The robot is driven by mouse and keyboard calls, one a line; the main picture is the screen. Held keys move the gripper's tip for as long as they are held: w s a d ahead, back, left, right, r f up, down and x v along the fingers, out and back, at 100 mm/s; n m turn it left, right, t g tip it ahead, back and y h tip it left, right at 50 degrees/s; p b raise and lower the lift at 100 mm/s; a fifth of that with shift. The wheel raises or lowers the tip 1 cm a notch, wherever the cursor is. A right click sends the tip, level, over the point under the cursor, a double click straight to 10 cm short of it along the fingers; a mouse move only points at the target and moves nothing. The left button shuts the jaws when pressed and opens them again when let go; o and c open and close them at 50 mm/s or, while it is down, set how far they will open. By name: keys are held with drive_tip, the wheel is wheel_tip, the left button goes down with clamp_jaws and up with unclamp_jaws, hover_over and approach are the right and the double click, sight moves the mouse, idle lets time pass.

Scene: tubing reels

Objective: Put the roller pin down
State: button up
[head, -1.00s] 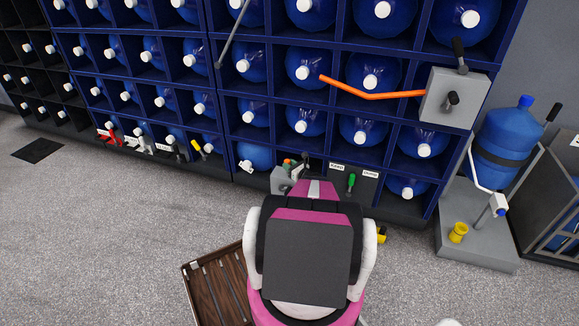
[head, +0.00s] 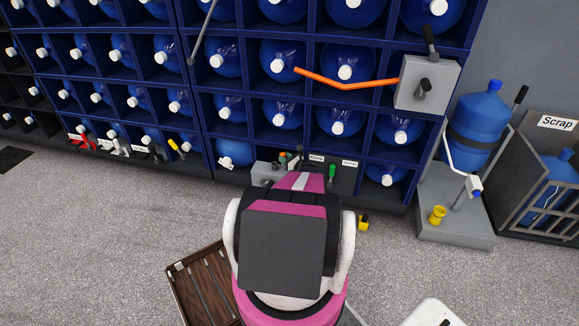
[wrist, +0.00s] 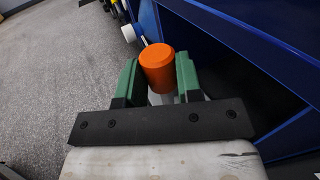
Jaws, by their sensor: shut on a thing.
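The roller pin, seen as an orange cylinder (wrist: 158,70), stands between the two green fingers of my gripper (wrist: 157,80) in the wrist view. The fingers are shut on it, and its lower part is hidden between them. In the head view my gripper is small and partly hidden by my pink and white arm, low in front of the blue rack (head: 206,124). I cannot tell there how far the pin is from the floor or any surface.
A grey stand (head: 455,228) with a blue bottle and a Scrap bin (head: 540,200) are at right.

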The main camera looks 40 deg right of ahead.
drive_tip(key=shift+s+d+f, duration=0.1)
drive_tip(key=shift+d+f, duration=0.4)
drive_tip(key=shift+f, duration=0.45)
drive_tip(key=shift+s+d+f, duration=0.1)
drive_tip(key=shift+d+f, duration=0.35)
drive_tip(key=shift+f, duration=0.55)
drive_tip(key=shift+d+f, duration=0.5)
drive_tip(key=shift+f, duration=0.45)
drive_tip(key=shift+f, duration=0.15)
drive_tip(key=o, duration=1)
drive_tip(key=shift+c, duration=0.2)
